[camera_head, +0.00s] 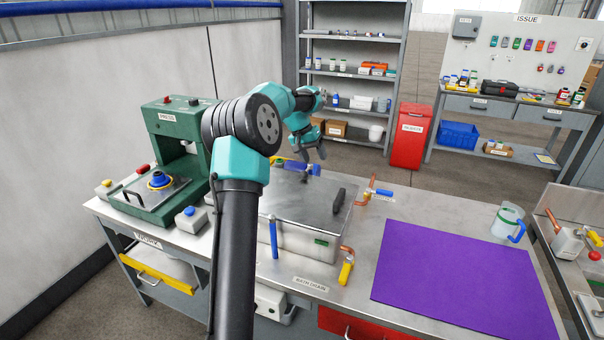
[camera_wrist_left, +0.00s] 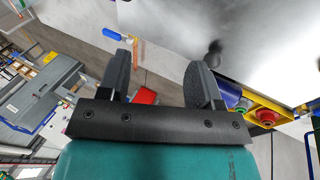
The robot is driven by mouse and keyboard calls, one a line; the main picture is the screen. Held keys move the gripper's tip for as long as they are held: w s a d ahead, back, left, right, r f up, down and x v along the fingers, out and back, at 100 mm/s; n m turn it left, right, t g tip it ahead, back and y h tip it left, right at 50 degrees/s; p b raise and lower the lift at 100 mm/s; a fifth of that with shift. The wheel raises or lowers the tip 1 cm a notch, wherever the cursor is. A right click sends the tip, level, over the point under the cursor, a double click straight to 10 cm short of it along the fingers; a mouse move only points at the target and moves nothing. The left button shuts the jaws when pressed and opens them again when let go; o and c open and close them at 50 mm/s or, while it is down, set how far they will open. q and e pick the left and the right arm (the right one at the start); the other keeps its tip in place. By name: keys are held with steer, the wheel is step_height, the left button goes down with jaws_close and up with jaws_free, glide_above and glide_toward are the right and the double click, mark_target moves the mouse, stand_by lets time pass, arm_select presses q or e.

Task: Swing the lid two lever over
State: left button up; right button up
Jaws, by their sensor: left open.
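A steel bath (camera_head: 300,236) with a flat metal lid (camera_head: 300,205) stands on the bench; the lid lies closed. A lever with a blue grip (camera_head: 297,168) and yellow base sits at the lid's far edge. Another blue lever (camera_head: 273,238) stands upright at the bath's front. I cannot read which is lid two. My left gripper (camera_head: 313,156) is open at the far lever. In the left wrist view the jaws (camera_wrist_left: 158,62) are apart and empty; the blue grip (camera_wrist_left: 229,93) is just outside one finger, partly hidden by it. My right gripper is not in view.
A black lid handle (camera_head: 338,201) rises from the lid. A blue-handled valve (camera_head: 378,193) and a yellow drain handle (camera_head: 346,270) stick out beside the bath. A green press (camera_head: 170,140) stands left. A purple mat (camera_head: 455,280) lies clear at right, near a jug (camera_head: 507,222).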

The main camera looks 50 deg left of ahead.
mark_target(304, 172)
arm_select(q)
steer(key=w+a+r+g+y, duration=0.2)
steer(key=a+r+g+y, duration=0.1)
steer(key=a+r, duration=0.3)
steer(key=shift+w+a+y, duration=0.3)
steer(key=shift+a, duration=0.5)
steer(key=shift+f, duration=0.15)
step_height(304, 172, down, 17)
steer(key=shift+f, duration=0.1)
steer(key=shift+c, duration=0.4)
jaws_close()
stand_by(0.3)
